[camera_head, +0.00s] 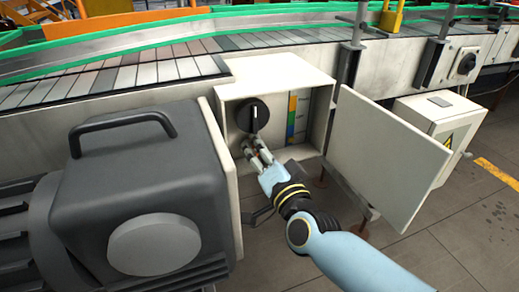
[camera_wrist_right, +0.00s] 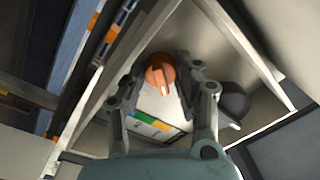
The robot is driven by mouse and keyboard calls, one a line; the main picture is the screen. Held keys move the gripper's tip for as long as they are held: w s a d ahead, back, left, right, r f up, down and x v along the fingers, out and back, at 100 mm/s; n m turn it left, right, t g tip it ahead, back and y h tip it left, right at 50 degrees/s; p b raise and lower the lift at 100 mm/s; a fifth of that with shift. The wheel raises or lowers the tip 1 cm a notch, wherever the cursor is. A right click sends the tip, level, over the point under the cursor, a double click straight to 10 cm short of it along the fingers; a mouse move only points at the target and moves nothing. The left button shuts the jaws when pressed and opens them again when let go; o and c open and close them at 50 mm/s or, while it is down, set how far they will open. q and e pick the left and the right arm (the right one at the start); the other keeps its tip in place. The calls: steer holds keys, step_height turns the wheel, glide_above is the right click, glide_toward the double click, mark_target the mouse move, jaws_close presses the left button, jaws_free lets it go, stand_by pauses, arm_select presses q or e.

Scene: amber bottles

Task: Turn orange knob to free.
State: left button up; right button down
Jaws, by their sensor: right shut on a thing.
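An open cream control box (camera_head: 278,78) is fixed to the side of the conveyor. The orange knob (camera_wrist_right: 157,72) with a white pointer mark shows in the right wrist view, between my fingertips; in the head view my gripper hides it. My right gripper (camera_head: 258,154) is inside the box's front opening, its fingers (camera_wrist_right: 161,78) shut on the orange knob. A black knob (camera_head: 253,115) with a white pointer sits just above in the head view, and also shows in the right wrist view (camera_wrist_right: 234,102). The left gripper is not in view.
The box's open door (camera_head: 385,158) stands right of my right forearm. A dark grey machine housing (camera_head: 145,180) with a handle stands close on the left. A colored label strip (camera_head: 292,112) is inside the box. The conveyor (camera_head: 120,75) runs behind.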

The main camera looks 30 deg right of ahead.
steer(key=c, duration=1)
jaws_free()
steer(key=shift+o, duration=0.2)
